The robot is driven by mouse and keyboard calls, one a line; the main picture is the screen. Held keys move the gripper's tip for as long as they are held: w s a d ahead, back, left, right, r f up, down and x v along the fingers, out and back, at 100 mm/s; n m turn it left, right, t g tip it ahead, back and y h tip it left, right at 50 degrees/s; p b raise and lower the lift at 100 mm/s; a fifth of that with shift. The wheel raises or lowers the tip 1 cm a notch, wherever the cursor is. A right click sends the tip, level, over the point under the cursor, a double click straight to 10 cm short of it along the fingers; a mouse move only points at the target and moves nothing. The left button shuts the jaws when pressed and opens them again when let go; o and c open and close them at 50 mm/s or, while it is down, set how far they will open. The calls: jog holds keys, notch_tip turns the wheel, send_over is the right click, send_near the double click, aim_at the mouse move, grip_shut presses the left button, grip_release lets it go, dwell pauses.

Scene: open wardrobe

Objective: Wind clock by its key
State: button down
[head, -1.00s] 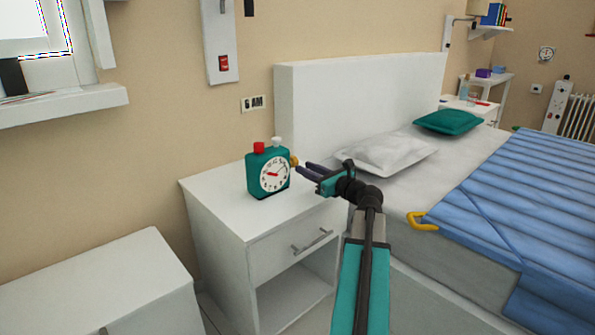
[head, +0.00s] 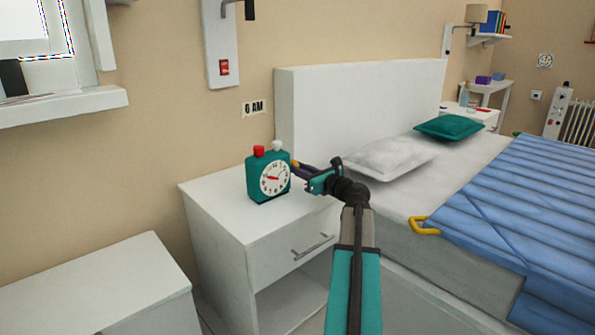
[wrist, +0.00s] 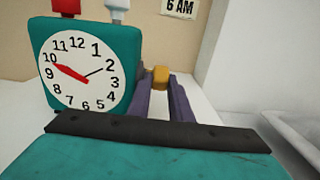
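The teal clock (head: 268,175) stands upright on the white nightstand (head: 215,205), with a red and a white knob on top. In the wrist view, the clock (wrist: 117,95) shows a white dial; its red hand points near 10 and its thin black hand near 2. The yellow key (wrist: 160,77) is on the clock's right side. My gripper (wrist: 160,88) reaches in from the right, its two purple fingers on either side of the key. In the head view, my gripper (head: 297,167) covers part of the key. Whether the fingers press on it I cannot tell.
A "6 AM" sign (wrist: 180,7) is on the wall behind the clock. The bed's white headboard (head: 350,100) and white pillow (head: 388,158) are to the right. The nightstand top is otherwise clear. A white cabinet (head: 95,285) stands at the left front.

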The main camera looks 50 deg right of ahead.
aim_at(295, 161)
jog(key=shift+s+a, duration=0.1)
jog(key=shift+a, duration=0.1)
jog(key=shift+d+r, duration=0.1)
jog(key=shift+d, duration=0.1)
jog(key=p, duration=0.3)
jog(key=shift+r+g+p, duration=0.25)
jog(key=shift+g+p, duration=0.05)
jog(key=shift+p, duration=0.05)
jog(key=g+p, duration=0.2)
jog(key=p, duration=0.6)
jog(key=r+g+p, duration=0.1)
jog(key=p, duration=0.8)
jog(key=shift+g, duration=0.4)
jog(key=g+p, duration=0.1)
jog(key=p, duration=0.2)
jog(key=g+p, duration=0.1)
jog(key=p, duration=0.7)
jog(key=shift+w+r+g, duration=0.25)
jog(key=shift+w+g, duration=0.05)
jog(key=shift+g, duration=0.1)
jog(key=g+p, duration=0.1)
jog(key=p, duration=0.2)
jog(key=g+p, duration=0.1)
jog(key=p, duration=0.3)
jog(key=g+p, duration=0.1)
jog(key=p, duration=0.2)
jog(key=shift+w+d+r+y+p, duration=0.1)
jog(key=shift+w+r+y+p, duration=0.2)
jog(key=shift+p, duration=0.1)
